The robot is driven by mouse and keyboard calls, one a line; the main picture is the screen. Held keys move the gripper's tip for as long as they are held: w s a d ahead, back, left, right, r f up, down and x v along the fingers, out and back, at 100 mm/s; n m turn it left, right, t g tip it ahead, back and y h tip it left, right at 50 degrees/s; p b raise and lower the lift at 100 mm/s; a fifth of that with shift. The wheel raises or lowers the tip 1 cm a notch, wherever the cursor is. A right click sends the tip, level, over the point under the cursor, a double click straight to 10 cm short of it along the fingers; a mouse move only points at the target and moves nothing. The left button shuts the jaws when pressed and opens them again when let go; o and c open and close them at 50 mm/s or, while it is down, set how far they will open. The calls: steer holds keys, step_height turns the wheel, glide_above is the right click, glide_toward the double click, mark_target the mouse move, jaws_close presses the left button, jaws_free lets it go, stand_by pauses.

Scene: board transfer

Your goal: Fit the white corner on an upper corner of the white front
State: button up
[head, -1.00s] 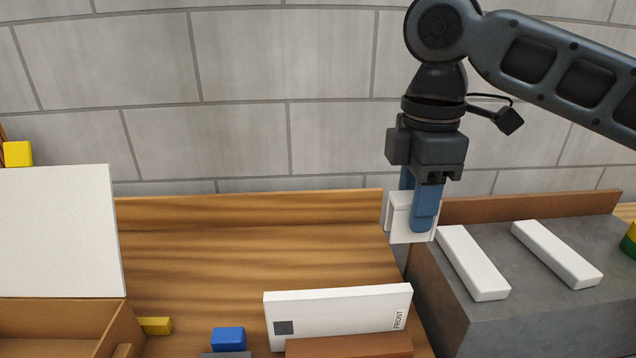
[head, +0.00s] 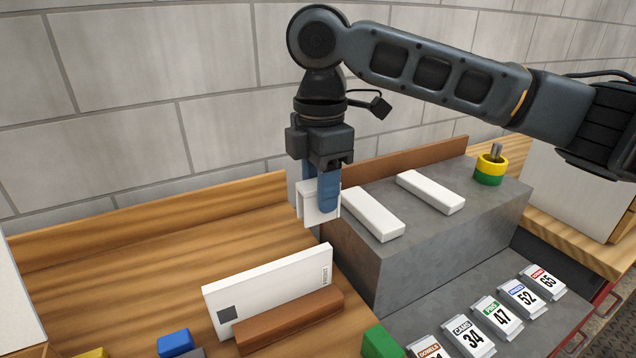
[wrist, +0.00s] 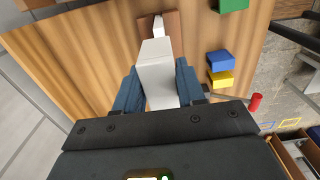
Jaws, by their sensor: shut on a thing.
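My gripper (head: 322,196) is shut on the white corner (head: 308,204), a small white bracket-like piece, and holds it in the air. In the wrist view the white corner (wrist: 158,72) sits between the two blue fingers. The white front (head: 265,295) is a white panel with a dark square and the word FRONT, standing upright in a brown holder (head: 290,322) on the wooden table. The gripper is above the front and behind it, near its right end. In the wrist view the front's top edge (wrist: 158,24) shows beyond the corner, apart from it.
Two white bars (head: 372,214) lie on a grey block (head: 410,245) at right, with a yellow-green ring (head: 491,168) behind them. Blue (head: 175,344) and green (head: 381,342) blocks lie near the front. Numbered cards (head: 497,315) lie at lower right. The wooden table behind the front is clear.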

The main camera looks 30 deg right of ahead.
steer(key=b, duration=0.3)
glide_above(320, 248)
steer(key=shift+f, duration=2.85)
steer(key=shift+p, duration=0.75)
steer(key=shift+f+b, duration=1.6)
steer(key=shift+f, duration=1.75)
steer(key=o, duration=1.2)
steer(key=shift+r, duration=3.95)
